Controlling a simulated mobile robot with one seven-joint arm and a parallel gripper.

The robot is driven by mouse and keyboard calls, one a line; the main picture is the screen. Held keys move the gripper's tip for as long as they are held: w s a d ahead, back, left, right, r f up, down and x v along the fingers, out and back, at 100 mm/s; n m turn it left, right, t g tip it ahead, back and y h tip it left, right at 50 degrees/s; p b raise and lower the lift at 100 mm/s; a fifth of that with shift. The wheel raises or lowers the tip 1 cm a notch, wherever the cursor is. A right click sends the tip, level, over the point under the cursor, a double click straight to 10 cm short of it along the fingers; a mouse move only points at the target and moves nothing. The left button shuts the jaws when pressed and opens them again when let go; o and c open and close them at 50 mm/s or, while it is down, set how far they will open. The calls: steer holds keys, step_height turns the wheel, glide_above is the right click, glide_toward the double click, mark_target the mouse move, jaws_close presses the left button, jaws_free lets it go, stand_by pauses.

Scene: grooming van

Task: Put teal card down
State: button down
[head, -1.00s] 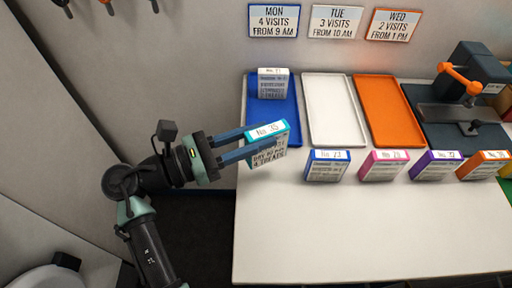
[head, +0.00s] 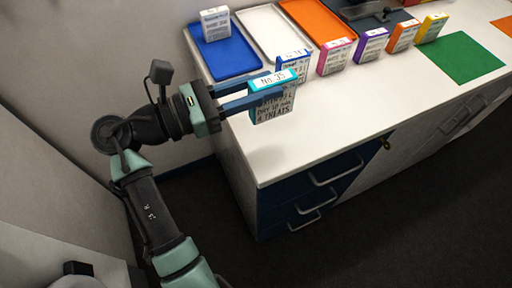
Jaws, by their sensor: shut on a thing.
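The teal card (head: 272,100) is a small upright block with a teal edge, marked "No 35" on top and printed text on its front. My gripper (head: 262,92) is shut on it, with blue fingers reaching in from the left. The card shows at the left part of the white counter (head: 330,135), in front of the blue-edged card (head: 294,64) and partly covering it. I cannot tell whether its bottom touches the counter.
A blue tray (head: 226,60) holds a grey-white card (head: 215,23). A white tray (head: 272,35) and an orange tray (head: 316,22) stand beside it. Pink (head: 337,57), purple (head: 370,46), orange (head: 403,37) and yellow (head: 431,28) cards form a row. A green mat (head: 460,58) lies right. The front counter is bare.

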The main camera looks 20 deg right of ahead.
mark_target(250, 111)
steer(key=f, duration=0.5)
steer(key=shift+w+d+f+b, duration=0.1)
steer(key=shift+d+b, duration=0.1)
steer(key=shift+b, duration=0.2)
steer(key=shift+f+b, duration=0.4)
steer(key=shift+f, duration=1.7)
steer(key=shift+f, duration=0.1)
steer(key=c, duration=0.6)
jaws_free()
steer(key=shift+a, duration=0.1)
steer(key=a, duration=1.2)
steer(key=shift+s, duration=0.2)
